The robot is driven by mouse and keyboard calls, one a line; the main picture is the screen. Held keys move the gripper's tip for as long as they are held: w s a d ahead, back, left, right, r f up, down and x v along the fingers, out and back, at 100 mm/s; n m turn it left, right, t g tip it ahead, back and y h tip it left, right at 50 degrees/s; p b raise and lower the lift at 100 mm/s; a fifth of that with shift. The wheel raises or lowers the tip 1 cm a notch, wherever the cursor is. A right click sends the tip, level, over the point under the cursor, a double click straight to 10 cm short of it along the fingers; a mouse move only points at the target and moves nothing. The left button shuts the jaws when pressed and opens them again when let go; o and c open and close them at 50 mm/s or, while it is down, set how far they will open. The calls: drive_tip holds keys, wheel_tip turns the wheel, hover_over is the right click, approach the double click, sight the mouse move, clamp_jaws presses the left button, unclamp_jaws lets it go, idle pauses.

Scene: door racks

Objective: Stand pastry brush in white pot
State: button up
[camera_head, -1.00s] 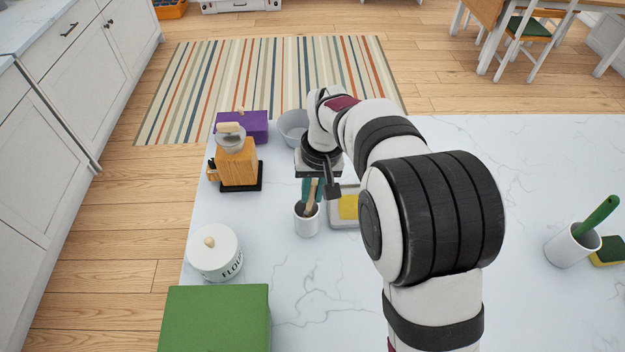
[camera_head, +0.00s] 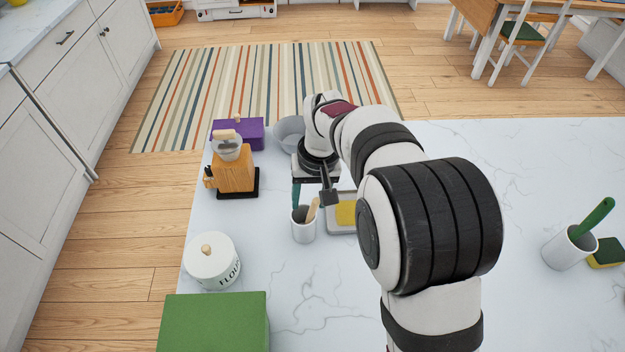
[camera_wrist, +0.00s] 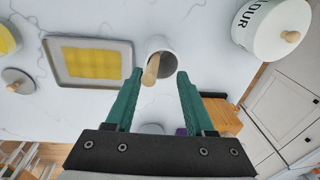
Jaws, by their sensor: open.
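The pastry brush shows as a pale wooden handle (camera_head: 313,209) sticking up from a white pot (camera_head: 303,232). It leans to the right against the rim, and its lower end is hidden inside. In the wrist view the handle (camera_wrist: 151,69) rises from the mouth of the pot (camera_wrist: 167,46) toward the camera. My gripper (camera_wrist: 160,72) is open, its teal fingers apart with nothing clasped between them. The handle shows between the fingertips in that view, nearer the left finger. In the head view my gripper (camera_head: 296,204) is just behind and above the pot.
A tray (camera_head: 337,227) with a yellow sponge (camera_head: 346,213) lies right of the pot. A flour jar (camera_head: 212,265), a green box (camera_head: 213,322) and a wooden block (camera_head: 234,175) stand to the left. Another white pot (camera_head: 566,252) holds a green-handled tool at right. The counter's front middle is clear.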

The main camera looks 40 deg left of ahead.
wheel_tip(320, 180, up, 15)
drive_tip(key=d, duration=0.1)
drive_tip(key=shift+w+d+f, duration=0.15)
drive_tip(key=shift+w+d, duration=0.1)
drive_tip(key=shift+d, duration=0.15)
drive_tip(key=s+d+m, duration=0.3)
drive_tip(key=d+m, duration=0.2)
drive_tip(key=d, duration=0.8)
drive_tip(key=s+d+m, duration=0.2)
drive_tip(key=d+m, duration=0.3)
drive_tip(key=d, duration=0.9)
drive_tip(key=s+d+f+m, duration=0.5)
drive_tip(key=s+d+f, duration=0.1)
drive_tip(key=s, duration=0.4)
drive_tip(key=shift+s+d, duration=0.15)
drive_tip(key=shift+s, duration=0.05)
